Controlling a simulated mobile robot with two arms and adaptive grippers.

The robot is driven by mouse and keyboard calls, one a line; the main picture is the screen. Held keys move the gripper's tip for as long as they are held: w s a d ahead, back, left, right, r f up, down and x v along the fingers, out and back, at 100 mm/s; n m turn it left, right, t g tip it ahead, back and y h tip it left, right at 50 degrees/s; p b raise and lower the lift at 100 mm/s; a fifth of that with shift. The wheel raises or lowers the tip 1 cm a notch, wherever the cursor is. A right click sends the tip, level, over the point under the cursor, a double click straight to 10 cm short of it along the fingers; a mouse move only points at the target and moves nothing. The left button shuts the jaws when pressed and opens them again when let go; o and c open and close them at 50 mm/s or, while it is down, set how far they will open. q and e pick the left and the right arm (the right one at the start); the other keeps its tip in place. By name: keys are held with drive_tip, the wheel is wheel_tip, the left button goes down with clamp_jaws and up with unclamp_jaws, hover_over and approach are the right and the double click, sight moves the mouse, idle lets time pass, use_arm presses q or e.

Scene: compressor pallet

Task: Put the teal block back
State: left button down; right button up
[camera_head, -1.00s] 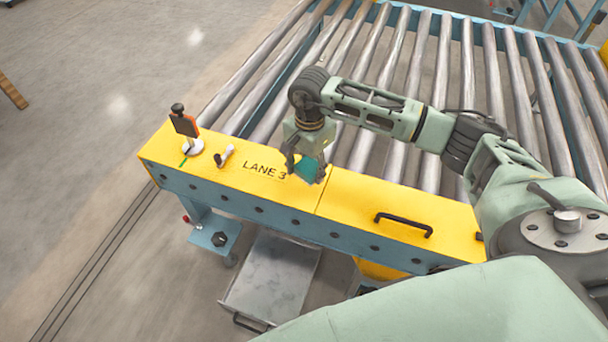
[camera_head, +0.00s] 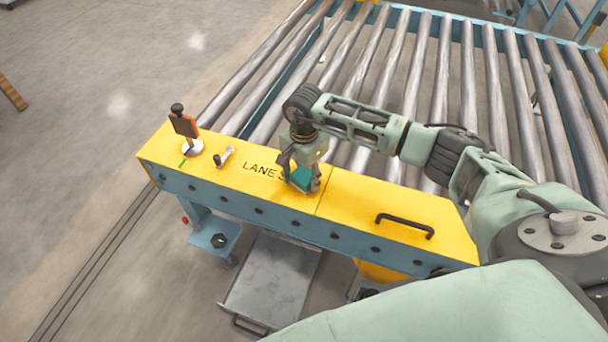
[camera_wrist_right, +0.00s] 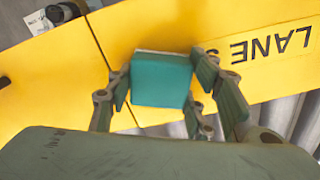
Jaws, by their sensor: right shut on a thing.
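The teal block (camera_head: 301,176) is between the fingers of my right gripper (camera_head: 302,182), just over the yellow beam top beside the "LANE 3" lettering. In the right wrist view the teal block (camera_wrist_right: 161,80) shows its broad face and a pale top edge, with the right gripper's fingers (camera_wrist_right: 162,95) on either side. The right gripper is shut on it. I cannot tell whether the block touches the yellow beam (camera_head: 350,196). My left gripper is not in view.
A small stand with a black and orange piece (camera_head: 186,132) is at the beam's left end, with a small grey-and-black part (camera_head: 225,157) beside it. A black handle (camera_head: 404,225) rises from the beam at right. Rollers (camera_head: 400,70) lie behind. A grey metal tray (camera_head: 270,280) is below.

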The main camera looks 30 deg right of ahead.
sight(304, 174)
drive_tip(key=o, duration=0.7)
drive_tip(key=shift+f, duration=0.1)
drive_tip(key=o, duration=0.4)
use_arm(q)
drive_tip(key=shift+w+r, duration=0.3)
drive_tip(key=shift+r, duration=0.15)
use_arm(e)
drive_tip(key=shift+o, duration=0.2)
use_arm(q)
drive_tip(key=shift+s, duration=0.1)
use_arm(e)
drive_tip(key=shift+r, duration=0.25)
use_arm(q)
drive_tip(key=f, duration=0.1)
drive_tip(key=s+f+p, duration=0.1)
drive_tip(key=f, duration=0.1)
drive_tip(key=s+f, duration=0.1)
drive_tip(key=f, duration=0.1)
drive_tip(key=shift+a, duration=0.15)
use_arm(e)
wheel_tip(304, 174, up, 12)
